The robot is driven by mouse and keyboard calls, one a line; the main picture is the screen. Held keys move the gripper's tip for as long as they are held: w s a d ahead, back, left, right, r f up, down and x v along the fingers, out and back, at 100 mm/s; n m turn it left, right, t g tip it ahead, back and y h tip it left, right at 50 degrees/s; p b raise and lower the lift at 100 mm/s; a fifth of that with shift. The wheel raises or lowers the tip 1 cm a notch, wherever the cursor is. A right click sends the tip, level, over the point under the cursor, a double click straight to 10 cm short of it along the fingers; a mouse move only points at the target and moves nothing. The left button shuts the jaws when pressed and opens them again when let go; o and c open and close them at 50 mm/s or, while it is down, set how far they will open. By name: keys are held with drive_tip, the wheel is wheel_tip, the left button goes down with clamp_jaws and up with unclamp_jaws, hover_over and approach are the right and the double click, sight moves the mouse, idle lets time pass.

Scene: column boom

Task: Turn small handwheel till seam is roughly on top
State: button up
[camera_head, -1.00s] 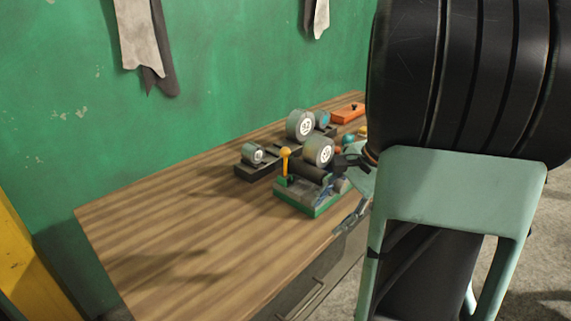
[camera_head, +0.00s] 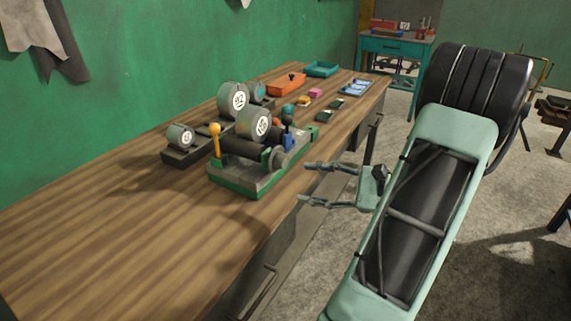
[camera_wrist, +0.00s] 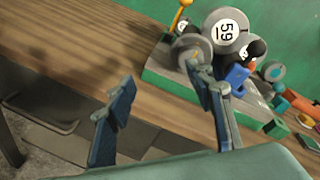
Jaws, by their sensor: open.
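A machine on a green and grey base (camera_head: 238,187) stands near the front edge of the wooden bench. A small grey wheel (camera_head: 277,158) sits at the front end of its dark shaft, below a larger drum marked with a number (camera_head: 258,124). The grey wheel also shows in the wrist view (camera_wrist: 186,54), partly behind my right finger. I cannot make out a seam on it. My gripper (camera_head: 305,183) is open and empty, in front of the bench edge, its fingers pointing toward the machine and apart from it. The open fingers also show in the wrist view (camera_wrist: 160,76).
An orange-yellow knobbed lever (camera_head: 215,142) stands on the machine's left. Behind are another numbered drum (camera_head: 232,97) and a smaller dial (camera_head: 180,136). An orange tray (camera_head: 287,86) and a teal tray (camera_head: 322,69) lie farther back. The bench's left part (camera_head: 110,230) is clear.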

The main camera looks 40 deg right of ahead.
sight(286, 162)
drive_tip(key=w+t, duration=0.1)
drive_tip(key=w, duration=0.2)
drive_tip(key=w+m, duration=0.1)
drive_tip(key=w, duration=0.2)
drive_tip(key=w+t+h, duration=0.1)
drive_tip(key=w, duration=0.2)
drive_tip(key=shift+w+a+r+t+b, duration=0.1)
drive_tip(key=shift+a+r+t+b, duration=0.05)
drive_tip(key=shift+r+t+b, duration=0.2)
drive_tip(key=shift+m, duration=0.3)
drive_tip(key=c, duration=1.2)
